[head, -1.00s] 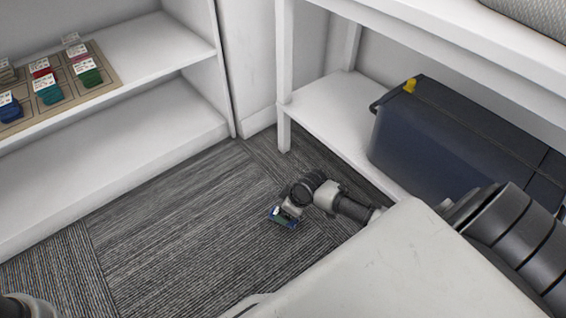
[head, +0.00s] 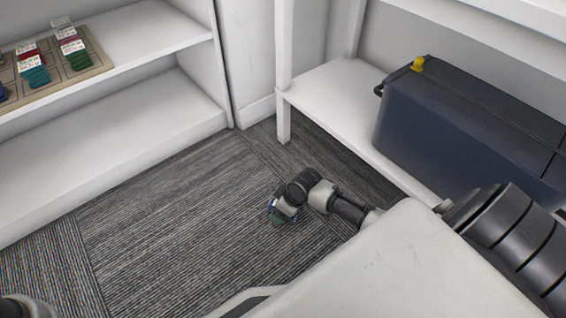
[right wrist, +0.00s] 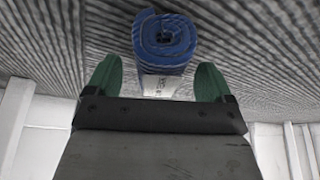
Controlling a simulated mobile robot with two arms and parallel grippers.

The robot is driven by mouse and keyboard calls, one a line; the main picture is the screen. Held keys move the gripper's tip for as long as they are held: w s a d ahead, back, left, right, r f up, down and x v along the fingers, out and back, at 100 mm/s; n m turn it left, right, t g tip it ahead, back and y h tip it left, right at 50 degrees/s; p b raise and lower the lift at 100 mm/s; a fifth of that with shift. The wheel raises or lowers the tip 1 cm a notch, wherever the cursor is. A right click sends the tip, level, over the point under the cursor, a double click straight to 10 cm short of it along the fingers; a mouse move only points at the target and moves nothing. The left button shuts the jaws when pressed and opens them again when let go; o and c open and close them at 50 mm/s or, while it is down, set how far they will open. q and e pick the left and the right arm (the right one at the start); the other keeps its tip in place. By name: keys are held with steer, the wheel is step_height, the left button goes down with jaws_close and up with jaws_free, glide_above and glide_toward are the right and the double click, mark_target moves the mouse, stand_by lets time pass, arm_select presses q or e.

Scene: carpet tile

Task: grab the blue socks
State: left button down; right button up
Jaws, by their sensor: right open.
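The blue socks (right wrist: 164,40) are a rolled bundle with a white label, on the grey carpet in the right wrist view. My right gripper (right wrist: 158,80) is open, its two green fingers on either side of the label end. The roll lies mostly beyond the fingertips, with gaps at both sides. In the head view my right gripper (head: 279,217) is low over the carpet and hides most of the socks; a little blue and white shows beside it. My left gripper is out of view.
A white shelf (head: 150,127) at left holds a tan tray (head: 100,62) of labelled rolled socks. A white rack (head: 335,100) at right carries a dark blue bin (head: 420,125) with a yellow latch. Its post (head: 284,70) stands near the wall.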

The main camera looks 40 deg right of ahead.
steer(key=shift+f, duration=0.25)
stand_by(0.3)
steer(key=c, duration=1)
